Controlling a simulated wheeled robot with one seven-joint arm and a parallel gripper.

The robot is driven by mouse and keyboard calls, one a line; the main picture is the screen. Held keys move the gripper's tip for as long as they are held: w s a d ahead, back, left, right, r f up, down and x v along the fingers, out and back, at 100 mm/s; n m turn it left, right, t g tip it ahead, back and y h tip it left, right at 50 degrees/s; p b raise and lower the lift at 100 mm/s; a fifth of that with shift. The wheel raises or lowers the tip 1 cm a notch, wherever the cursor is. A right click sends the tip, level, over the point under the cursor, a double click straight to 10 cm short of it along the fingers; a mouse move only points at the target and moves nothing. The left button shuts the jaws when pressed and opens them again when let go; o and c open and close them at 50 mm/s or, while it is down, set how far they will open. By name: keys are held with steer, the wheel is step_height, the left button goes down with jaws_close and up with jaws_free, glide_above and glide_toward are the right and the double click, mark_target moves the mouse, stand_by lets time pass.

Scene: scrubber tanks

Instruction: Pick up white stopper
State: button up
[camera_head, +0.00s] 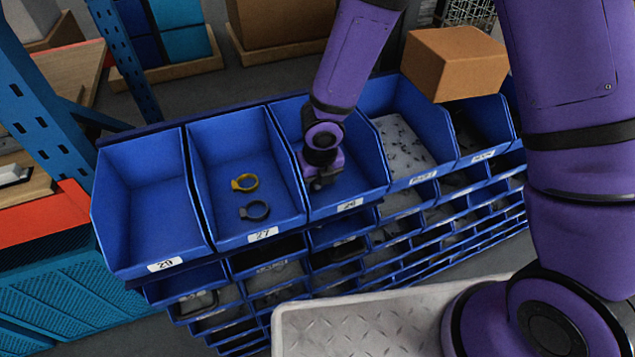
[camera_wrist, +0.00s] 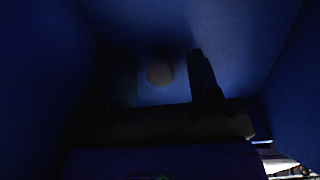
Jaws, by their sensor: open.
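My gripper (camera_head: 318,184) is down inside the blue bin (camera_head: 372,188) just right of the bin labelled 27. In the wrist view one dark finger stands right of the pale thing; a fainter dark shape shows on its left. The jaws are open, and the pale thing appears between them. The dim light hides whether they touch it.
The bin labelled 27 (camera_head: 222,150) holds a yellow ring (camera_head: 245,182) and a dark ring (camera_head: 254,211). A bin (camera_head: 412,140) of small pieces is to the right. A cardboard box (camera_head: 455,62) stands behind. Bin walls closely surround my gripper.

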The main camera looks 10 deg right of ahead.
steer(key=c, duration=1)
steer(key=shift+r, duration=0.1)
